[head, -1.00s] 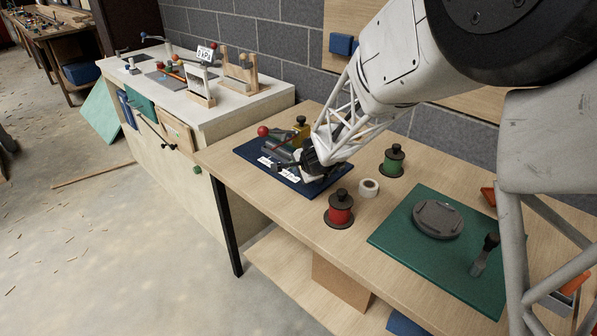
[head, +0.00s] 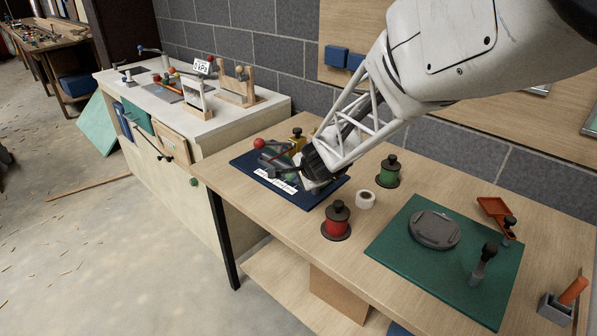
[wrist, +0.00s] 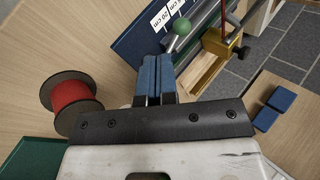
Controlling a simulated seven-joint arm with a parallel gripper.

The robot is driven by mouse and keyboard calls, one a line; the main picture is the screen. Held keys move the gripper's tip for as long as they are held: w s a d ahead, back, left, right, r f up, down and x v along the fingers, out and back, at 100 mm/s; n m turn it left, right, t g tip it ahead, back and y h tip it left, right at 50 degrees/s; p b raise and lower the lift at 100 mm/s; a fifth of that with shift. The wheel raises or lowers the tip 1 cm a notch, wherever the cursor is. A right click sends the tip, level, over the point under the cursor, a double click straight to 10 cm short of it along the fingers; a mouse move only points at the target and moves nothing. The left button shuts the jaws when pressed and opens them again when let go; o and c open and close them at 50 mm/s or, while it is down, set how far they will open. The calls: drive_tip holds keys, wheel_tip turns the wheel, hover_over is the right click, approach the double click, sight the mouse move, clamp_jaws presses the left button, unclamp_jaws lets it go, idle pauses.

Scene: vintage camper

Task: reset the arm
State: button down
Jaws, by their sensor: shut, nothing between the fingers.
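My gripper (head: 312,172) is over the dark blue board (head: 247,163) on the wooden bench (head: 300,232), at the board's right side. In the wrist view its two blue fingers (wrist: 154,72) are shut together with nothing between them. The board carries a small fixture with a red ball (head: 260,143), a brass-coloured block (head: 298,140) and white labels with print. The wrist view also shows a green ball (wrist: 182,27) on the fixture just beyond the fingertips. My arm hides part of the board and fixture in the head view.
A red spool (head: 336,222), a white tape roll (head: 365,199) and a green spool (head: 388,172) stand right of the board.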

drive_tip(key=s+d+r+n+g, duration=0.1)
drive_tip(key=s+d+r+n, duration=0.1)
drive_tip(key=s+r+n, duration=0.45)
drive_tip(key=s+d+r+n+g, duration=0.1)
drive_tip(key=s+d+r, duration=0.25)
drive_tip(key=s, duration=0.65)
drive_tip(key=s+d+r+n+g+h, duration=0.1)
drive_tip(key=s+d, duration=0.3)
drive_tip(key=s, duration=0.6)
drive_tip(key=s+d+r+n+g+h, duration=0.1)
drive_tip(key=s+d+n+h, duration=0.2)
drive_tip(key=s, duration=0.7)
drive_tip(key=shift+s+d+r+n+g, duration=0.3)
drive_tip(key=shift+d+r+n, duration=0.1)
drive_tip(key=shift+d, duration=0.5)
